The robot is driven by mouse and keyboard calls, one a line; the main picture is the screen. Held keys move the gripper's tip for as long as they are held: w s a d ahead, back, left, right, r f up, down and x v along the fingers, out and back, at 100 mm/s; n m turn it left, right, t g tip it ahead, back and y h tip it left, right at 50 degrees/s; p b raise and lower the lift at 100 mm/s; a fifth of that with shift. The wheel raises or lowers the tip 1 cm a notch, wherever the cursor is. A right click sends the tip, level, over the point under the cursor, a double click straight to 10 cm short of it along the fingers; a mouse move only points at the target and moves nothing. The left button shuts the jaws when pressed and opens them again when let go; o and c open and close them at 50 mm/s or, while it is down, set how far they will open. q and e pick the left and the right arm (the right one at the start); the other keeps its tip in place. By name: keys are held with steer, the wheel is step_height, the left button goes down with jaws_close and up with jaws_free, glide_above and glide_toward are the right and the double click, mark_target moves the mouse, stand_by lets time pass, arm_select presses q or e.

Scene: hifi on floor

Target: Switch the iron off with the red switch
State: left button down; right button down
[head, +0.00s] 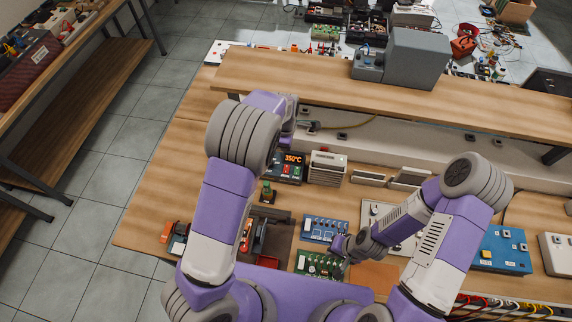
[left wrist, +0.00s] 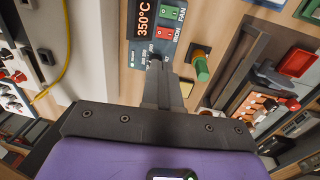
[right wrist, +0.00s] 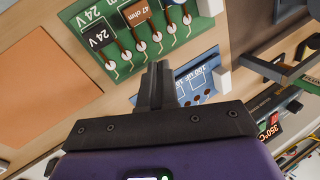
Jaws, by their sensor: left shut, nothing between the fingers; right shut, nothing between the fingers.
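The control station (head: 291,168) has a lit 350°C display (left wrist: 143,18). In the left wrist view its red switch (left wrist: 164,33) is labelled IRON and a green switch (left wrist: 170,12) is labelled FAN. My left gripper (left wrist: 156,62) is shut and empty. Its tips are close to the station face near the red switch; I cannot tell whether they touch it. In the head view my left arm hides this gripper. My right gripper (right wrist: 156,72) is shut and empty over the circuit boards, away from the station. The station also shows in the right wrist view (right wrist: 269,121).
A green board (right wrist: 145,35) and a blue board (head: 325,229) lie below my right gripper. A green-topped part (left wrist: 202,66) stands beside the station. A grey ribbed box (head: 327,168) adjoins it. A raised wooden shelf (head: 300,90) runs behind.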

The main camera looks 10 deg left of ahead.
mark_target(287, 166)
stand_by(0.3)
arm_select(q)
steer(key=f, duration=0.4)
steer(key=w+f, duration=0.1)
steer(key=f, duration=0.4)
steer(key=f+p, duration=0.1)
steer(key=f, duration=0.4)
steer(key=shift+w, duration=0.35)
arm_select(e)
steer(key=shift+r, duration=0.4)
